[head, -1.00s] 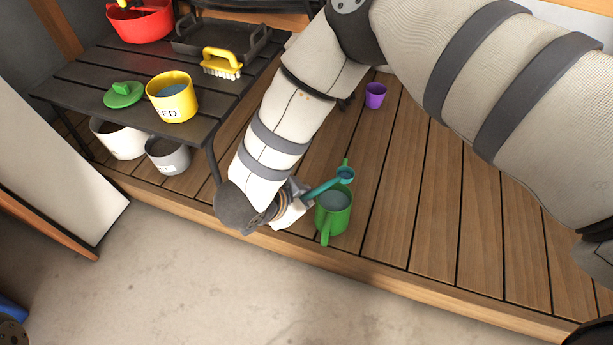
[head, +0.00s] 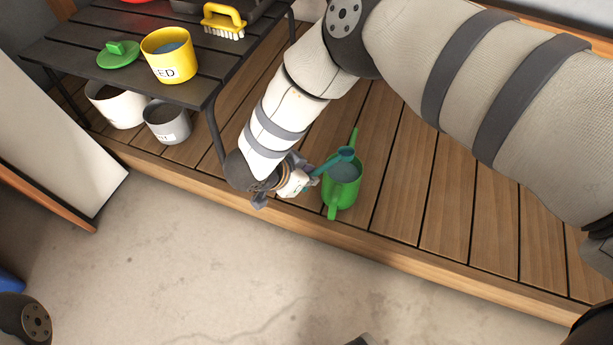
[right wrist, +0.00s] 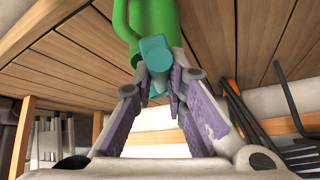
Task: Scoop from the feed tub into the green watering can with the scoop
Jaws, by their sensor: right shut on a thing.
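The yellow feed tub (head: 165,68) stands on the dark slatted table, with a grey-blue fill inside. The green watering can (head: 343,196) stands upright on the wooden deck, with a grey-blue surface showing inside. My right gripper (head: 310,180) is shut on the handle of the teal scoop (head: 346,154), just left of the can. The scoop's bowl is tilted over the can's opening; its inside is hidden. In the right wrist view, the scoop handle (right wrist: 155,58) sits between the fingers, with the green can (right wrist: 120,20) beyond.
A green lid (head: 118,55) lies beside the tub, and a yellow brush (head: 223,20) lies to its right. A white pot (head: 118,107) and a grey pot (head: 167,122) stand below the table. The deck right of the can is clear.

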